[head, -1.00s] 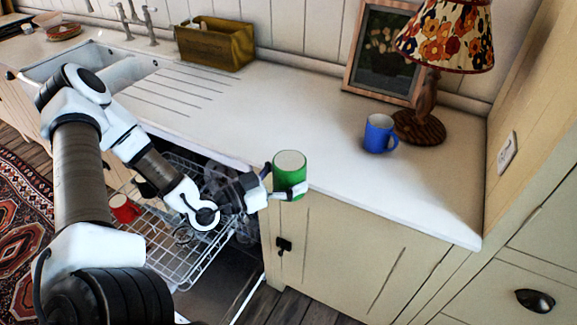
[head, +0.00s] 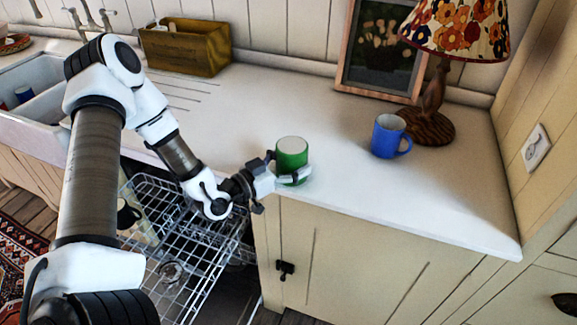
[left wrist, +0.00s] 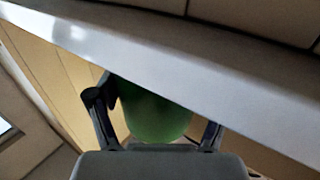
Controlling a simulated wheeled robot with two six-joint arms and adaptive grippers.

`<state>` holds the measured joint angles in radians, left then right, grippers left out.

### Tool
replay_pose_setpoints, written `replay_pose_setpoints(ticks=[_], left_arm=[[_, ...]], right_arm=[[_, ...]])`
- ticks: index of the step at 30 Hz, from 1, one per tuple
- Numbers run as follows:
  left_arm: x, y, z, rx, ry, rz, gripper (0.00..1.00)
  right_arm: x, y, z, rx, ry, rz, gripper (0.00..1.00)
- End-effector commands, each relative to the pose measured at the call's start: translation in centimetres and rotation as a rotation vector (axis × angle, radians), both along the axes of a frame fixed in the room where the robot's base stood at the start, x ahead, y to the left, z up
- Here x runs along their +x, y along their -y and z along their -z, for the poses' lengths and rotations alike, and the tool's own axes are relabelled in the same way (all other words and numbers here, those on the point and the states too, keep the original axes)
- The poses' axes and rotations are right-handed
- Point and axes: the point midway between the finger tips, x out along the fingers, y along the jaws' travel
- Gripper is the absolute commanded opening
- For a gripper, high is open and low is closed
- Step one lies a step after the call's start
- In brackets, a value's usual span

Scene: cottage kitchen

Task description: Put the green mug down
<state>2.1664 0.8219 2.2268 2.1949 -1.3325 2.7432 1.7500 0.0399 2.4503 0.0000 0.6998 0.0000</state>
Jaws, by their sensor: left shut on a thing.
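The green mug (head: 291,153) is upright at the front edge of the white counter (head: 340,185) in the head view. My left gripper (head: 287,171) is shut on the mug, with its fingers on either side of the body. In the left wrist view the green mug (left wrist: 155,115) shows between the two fingers, in front of the counter edge (left wrist: 180,75). I cannot tell whether its base touches the counter. My right gripper is not in view.
A blue mug (head: 388,137) stands to the right, near a lamp (head: 432,105) and a framed picture (head: 378,55). A wooden box (head: 186,47) is at the back left. An open dishwasher rack (head: 175,250) is below my left arm. The counter behind the green mug is clear.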

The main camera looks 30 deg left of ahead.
Motion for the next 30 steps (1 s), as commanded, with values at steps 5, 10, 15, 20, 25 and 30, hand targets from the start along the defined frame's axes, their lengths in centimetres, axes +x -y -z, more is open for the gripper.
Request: replay_pose_setpoints(ticks=[5,10,15,20,25,30], left_arm=[[0.0,0.0,0.1,0.000,0.002,0.001,0.30],[0.0,0.0,0.0,0.001,0.000,0.001,1.00],[0.0,0.0,0.0,0.001,0.000,0.001,1.00],[0.0,0.0,-0.4,0.001,0.000,0.001,1.00],[-1.7,-0.8,-0.3,-0.004,-0.001,-0.006,1.00],[-4.5,-1.7,-0.5,-0.006,0.000,-0.008,1.00]], right_arm=[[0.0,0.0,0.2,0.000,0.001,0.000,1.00],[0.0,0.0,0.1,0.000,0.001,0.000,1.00],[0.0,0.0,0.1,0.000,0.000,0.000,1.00],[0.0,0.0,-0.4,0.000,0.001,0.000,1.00],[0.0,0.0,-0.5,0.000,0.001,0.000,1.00],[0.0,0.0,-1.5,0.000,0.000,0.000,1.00]])
